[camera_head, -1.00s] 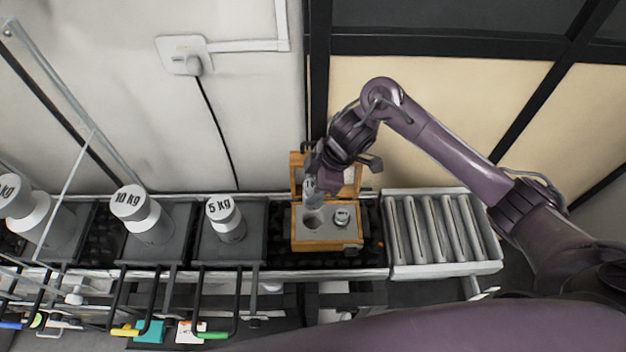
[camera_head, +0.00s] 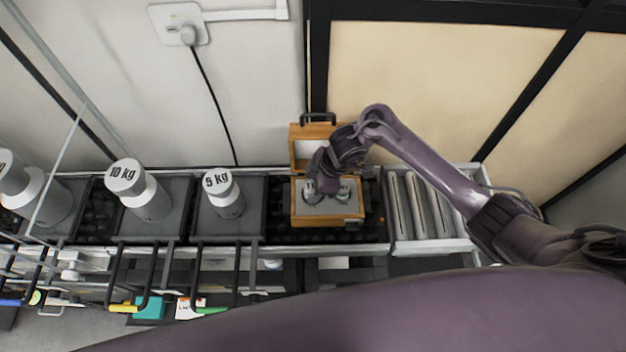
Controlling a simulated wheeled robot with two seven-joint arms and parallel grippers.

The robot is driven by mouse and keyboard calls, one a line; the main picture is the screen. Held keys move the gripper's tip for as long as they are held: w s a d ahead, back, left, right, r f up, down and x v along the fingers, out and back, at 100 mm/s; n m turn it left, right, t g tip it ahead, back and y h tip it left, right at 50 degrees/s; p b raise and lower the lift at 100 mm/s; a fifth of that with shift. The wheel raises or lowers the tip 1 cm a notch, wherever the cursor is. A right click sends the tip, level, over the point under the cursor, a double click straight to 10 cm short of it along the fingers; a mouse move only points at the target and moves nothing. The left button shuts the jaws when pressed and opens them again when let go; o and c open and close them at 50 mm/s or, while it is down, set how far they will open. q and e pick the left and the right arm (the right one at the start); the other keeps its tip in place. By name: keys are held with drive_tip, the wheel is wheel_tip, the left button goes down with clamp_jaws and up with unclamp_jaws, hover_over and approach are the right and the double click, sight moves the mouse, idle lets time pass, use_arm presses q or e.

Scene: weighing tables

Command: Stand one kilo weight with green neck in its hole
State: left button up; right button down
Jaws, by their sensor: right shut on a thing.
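The wooden box (camera_head: 328,219) stands open on the counter, its lid raised at the back. It has a grey insert with holes. My right gripper (camera_head: 318,186) is low over the left part of the box and shut on a small metal weight (camera_head: 311,194), at the left hole. The weight's neck colour and how deep it sits are hidden by the gripper. A second metal weight (camera_head: 343,193) stands in the right part of the insert, partly covered by the gripper. My left gripper is not in view.
Large weights marked 5 kg (camera_head: 225,195) and 10 kg (camera_head: 139,190) stand on dark plates to the left. A roller conveyor (camera_head: 420,207) lies right of the box. The raised lid (camera_head: 307,133) and the wall close off the back.

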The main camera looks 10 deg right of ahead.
idle(0.3)
drive_tip(key=c, duration=0.8)
unclamp_jaws()
drive_tip(key=shift+d+r, duration=0.1)
drive_tip(key=shift+r, duration=0.25)
drive_tip(key=p+v, duration=0.1)
drive_tip(key=v, duration=1)
drive_tip(key=shift+r+p, duration=0.2)
drive_tip(key=shift+p, duration=0.1)
drive_tip(key=shift+s+d, duration=0.1)
drive_tip(key=shift+s, duration=0.05)
